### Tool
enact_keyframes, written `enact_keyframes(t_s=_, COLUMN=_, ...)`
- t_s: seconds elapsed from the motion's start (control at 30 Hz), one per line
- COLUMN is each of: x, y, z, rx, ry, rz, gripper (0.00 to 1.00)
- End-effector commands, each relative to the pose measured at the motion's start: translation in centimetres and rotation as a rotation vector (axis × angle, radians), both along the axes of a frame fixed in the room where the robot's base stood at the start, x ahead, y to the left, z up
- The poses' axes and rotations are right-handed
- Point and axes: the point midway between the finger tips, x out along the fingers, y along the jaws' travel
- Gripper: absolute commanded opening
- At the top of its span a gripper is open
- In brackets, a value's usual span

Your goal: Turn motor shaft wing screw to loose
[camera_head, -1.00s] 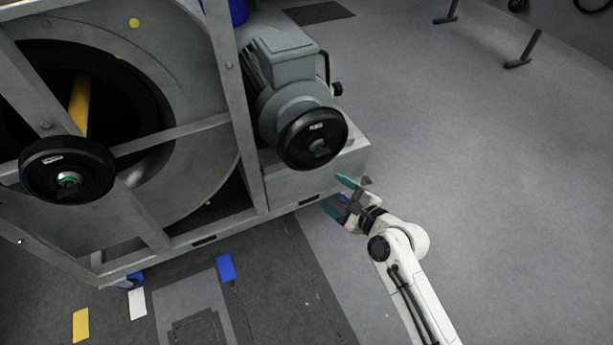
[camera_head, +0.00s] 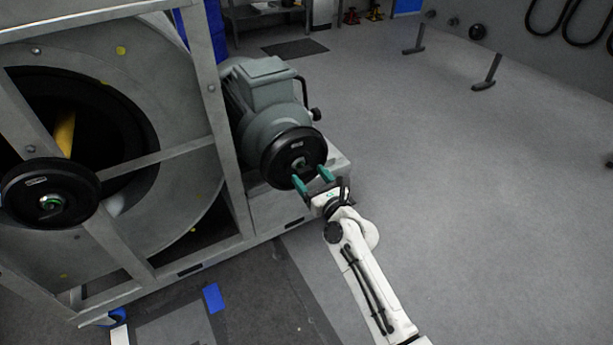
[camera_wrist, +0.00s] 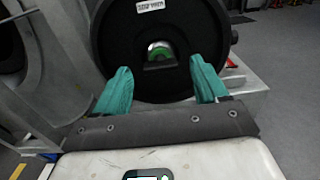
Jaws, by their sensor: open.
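The grey motor (camera_head: 266,100) sits on the frame's right side with a round black disc (camera_head: 281,158) on its front. The wing screw (camera_head: 299,164) is a small green and metal part at the disc's centre. In the wrist view the wing screw (camera_wrist: 160,53) shows in a recess, with a white label (camera_wrist: 150,6) above it. My gripper (camera_head: 313,179) is open, with its teal fingertips just in front of the disc's lower part. In the wrist view my gripper (camera_wrist: 161,85) has one finger each side, below the wing screw. Nothing is between the fingers. I cannot tell whether they touch the disc.
A metal frame (camera_head: 228,150) holds a large drum (camera_head: 185,150) at the left. A second black disc (camera_head: 48,193) with a green centre is on the frame's left. Stands (camera_head: 487,75) are farther back.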

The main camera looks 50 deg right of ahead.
Motion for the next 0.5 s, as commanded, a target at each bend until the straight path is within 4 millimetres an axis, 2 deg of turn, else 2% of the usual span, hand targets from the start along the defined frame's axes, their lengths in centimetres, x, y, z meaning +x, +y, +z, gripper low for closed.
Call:
enact_keyframes(t_s=0.2, x=2.0, y=-0.6, z=-0.1, rx=0.000, ry=0.000, rz=0.000, gripper=0.72)
enact_keyframes(t_s=0.5, x=2.3, y=-0.7, z=0.0, rx=-0.001, ry=0.001, rz=0.001, gripper=0.72)
